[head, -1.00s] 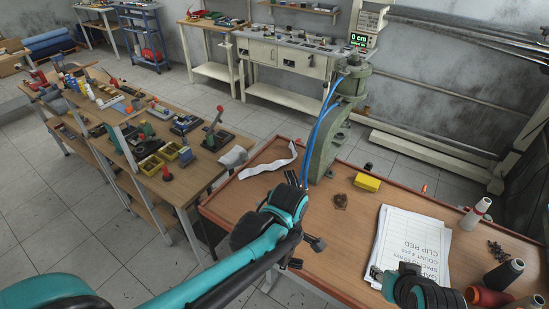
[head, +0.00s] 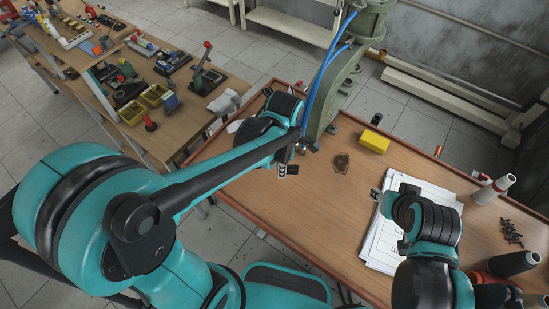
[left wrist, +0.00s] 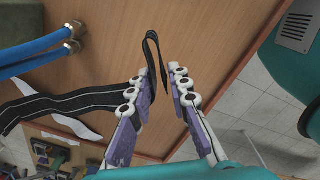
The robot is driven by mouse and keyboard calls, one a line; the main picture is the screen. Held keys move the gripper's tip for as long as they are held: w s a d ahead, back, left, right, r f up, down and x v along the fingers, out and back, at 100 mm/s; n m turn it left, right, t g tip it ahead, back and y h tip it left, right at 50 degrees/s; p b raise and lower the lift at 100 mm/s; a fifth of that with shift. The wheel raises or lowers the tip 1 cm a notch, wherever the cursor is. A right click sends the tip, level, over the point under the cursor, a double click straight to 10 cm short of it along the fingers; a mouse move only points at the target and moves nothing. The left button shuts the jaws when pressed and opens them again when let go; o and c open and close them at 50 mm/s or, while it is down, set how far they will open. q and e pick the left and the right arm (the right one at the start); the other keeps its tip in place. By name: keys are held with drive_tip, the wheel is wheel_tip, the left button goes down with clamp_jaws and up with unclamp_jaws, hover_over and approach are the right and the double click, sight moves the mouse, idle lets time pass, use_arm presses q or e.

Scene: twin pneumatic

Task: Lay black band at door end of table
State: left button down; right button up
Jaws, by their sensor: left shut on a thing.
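The black band (left wrist: 65,102), with pale edge lines, runs across the left wrist view. A folded loop of it (left wrist: 152,58) rises between the fingertips of my left gripper (left wrist: 160,82). The gripper is shut on the band, though its fingers look spread around the thin fold. In the head view my left gripper (head: 284,169) is low over the wooden table (head: 310,220), beside the green press, and the band is hard to make out. My right gripper (head: 377,193) is at the papers' left edge; its finger gap is unclear.
The green press (head: 340,85) with blue hoses (head: 325,68) stands at the table's back edge. A yellow block (head: 375,141), a brown item (head: 341,162), papers (head: 385,235) and thread cones (head: 494,190) lie to the right. The table's front middle is clear.

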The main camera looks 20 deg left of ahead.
use_arm(q)
drive_tip(key=w+a+f, duration=0.1)
drive_tip(key=w, duration=0.1)
drive_tip(key=w+a+f+b, duration=0.1)
drive_tip(key=w+a+f, duration=0.1)
drive_tip(key=shift+f, duration=0.1)
drive_tip(key=shift+f+b, duration=0.8)
drive_tip(key=shift+f, duration=1.15)
drive_tip(key=shift+f, duration=0.15)
drive_tip(key=c, duration=1.4)
unclamp_jaws()
